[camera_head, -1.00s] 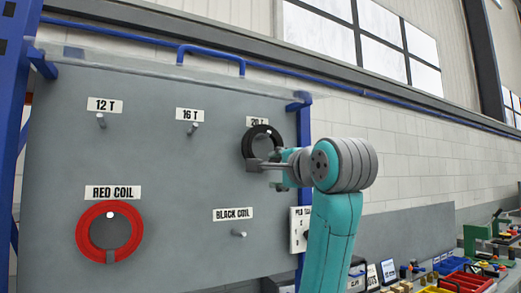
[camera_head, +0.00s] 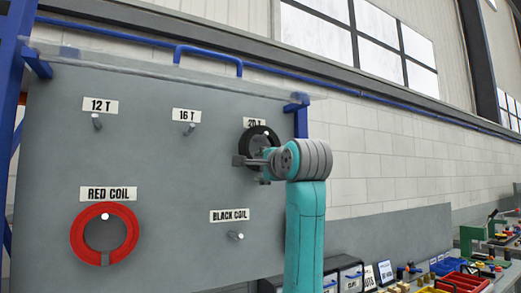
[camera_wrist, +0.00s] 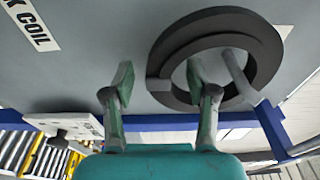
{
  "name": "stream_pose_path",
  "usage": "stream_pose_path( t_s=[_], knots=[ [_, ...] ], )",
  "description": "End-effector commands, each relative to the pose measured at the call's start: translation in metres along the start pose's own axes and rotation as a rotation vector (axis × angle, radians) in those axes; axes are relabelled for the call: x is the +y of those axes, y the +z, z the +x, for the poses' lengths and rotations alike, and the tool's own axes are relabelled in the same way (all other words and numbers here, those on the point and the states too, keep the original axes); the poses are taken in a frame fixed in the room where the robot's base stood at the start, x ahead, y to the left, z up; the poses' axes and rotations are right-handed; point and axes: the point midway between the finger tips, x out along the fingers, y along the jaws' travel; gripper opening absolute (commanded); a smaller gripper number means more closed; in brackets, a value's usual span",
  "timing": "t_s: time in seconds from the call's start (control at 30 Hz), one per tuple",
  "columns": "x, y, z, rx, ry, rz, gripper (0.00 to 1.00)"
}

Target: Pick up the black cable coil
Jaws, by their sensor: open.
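The black cable coil (camera_head: 246,141) hangs on a peg under the "20 T" label, at the upper right of the grey board. It shows in the wrist view (camera_wrist: 268,50) as a dark ring with the peg passing through its opening. My gripper (camera_head: 243,160) is open at the coil's lower left. In the wrist view, my gripper (camera_wrist: 158,75) has its right finger overlapping the ring's opening and its left finger outside the ring. The coil's band appears between them; contact cannot be told. My wrist hides the coil's lower right in the head view.
The red coil (camera_head: 78,247) hangs at the board's lower left. The "BLACK COIL" peg (camera_head: 236,236) is empty, as are the "12 T" peg (camera_head: 97,122) and "16 T" peg (camera_head: 189,128). A blue frame (camera_head: 300,117) edges the board. A cluttered bench stands lower right.

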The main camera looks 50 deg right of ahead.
Motion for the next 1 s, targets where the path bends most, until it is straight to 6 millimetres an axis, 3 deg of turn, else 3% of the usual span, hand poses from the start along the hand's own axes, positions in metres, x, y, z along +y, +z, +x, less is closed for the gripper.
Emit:
stream_pose_path(
  t_s=[0.33, 0.57, 0.6, 1.0],
  knots=[
    [0.0000, 0.0002, 0.0090, 0.000, -0.001, 0.000, 0.58],
    [0.0001, 0.0001, 0.0089, 0.000, -0.001, 0.000, 0.03],
    [0.0001, 0.0001, 0.0089, 0.000, 0.000, 0.000, 0.00],
    [-0.0029, 0.0011, 0.0099, -0.001, -0.001, -0.001, 0.00]
  ],
)
